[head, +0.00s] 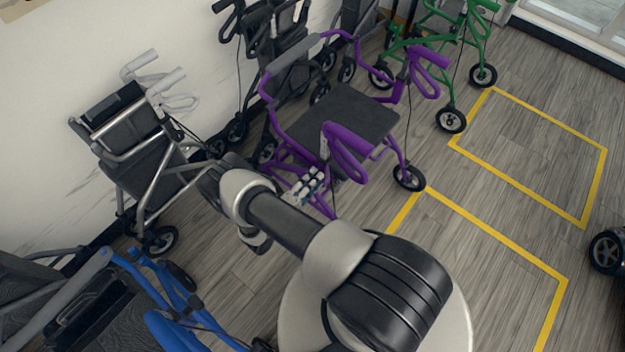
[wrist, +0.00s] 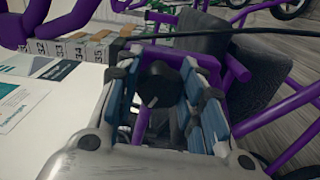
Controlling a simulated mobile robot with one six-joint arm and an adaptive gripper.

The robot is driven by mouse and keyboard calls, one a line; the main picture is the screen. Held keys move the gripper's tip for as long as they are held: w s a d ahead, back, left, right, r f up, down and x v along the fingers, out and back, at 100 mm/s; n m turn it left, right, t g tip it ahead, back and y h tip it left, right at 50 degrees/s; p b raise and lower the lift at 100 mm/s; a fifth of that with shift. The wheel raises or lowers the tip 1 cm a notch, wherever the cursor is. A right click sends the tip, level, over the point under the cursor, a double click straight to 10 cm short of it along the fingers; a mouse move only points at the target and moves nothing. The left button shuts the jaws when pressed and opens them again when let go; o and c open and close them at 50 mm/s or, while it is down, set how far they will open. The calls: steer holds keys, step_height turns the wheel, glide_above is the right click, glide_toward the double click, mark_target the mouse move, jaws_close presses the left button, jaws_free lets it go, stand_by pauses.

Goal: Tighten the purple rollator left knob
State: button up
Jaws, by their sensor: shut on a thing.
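The purple rollator (head: 345,115) stands in the middle of the head view, with a dark seat and purple handles. Its purple frame also shows in the wrist view (wrist: 240,70). My gripper (head: 308,187) is at the near side of its frame, below the near purple handle. In the wrist view, the fingers of my gripper (wrist: 163,95), with blue pads, are on both sides of a black knob (wrist: 158,84), shut on it. The knob has a pale mark on its face. In the head view the knob is hidden.
A silver rollator (head: 150,150) stands left of my arm, and a blue one (head: 165,300) is at the lower left. A green rollator (head: 450,50) is at the back right. Yellow tape (head: 510,180) marks the open floor on the right.

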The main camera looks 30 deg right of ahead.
steer(key=m, duration=0.3)
steer(key=shift+f+m, duration=0.1)
steer(key=shift+m, duration=0.2)
steer(key=m+p, duration=0.1)
steer(key=m, duration=0.2)
steer(key=shift+m, duration=0.3)
steer(key=m, duration=0.3)
steer(key=m+p, duration=0.1)
steer(key=m, duration=0.2)
steer(key=shift+w+f, duration=0.1)
steer(key=shift+w, duration=0.1)
steer(key=shift+a+m, duration=0.1)
steer(key=shift+m, duration=0.2)
steer(key=o, duration=1.1)
steer(key=v, duration=1.2)
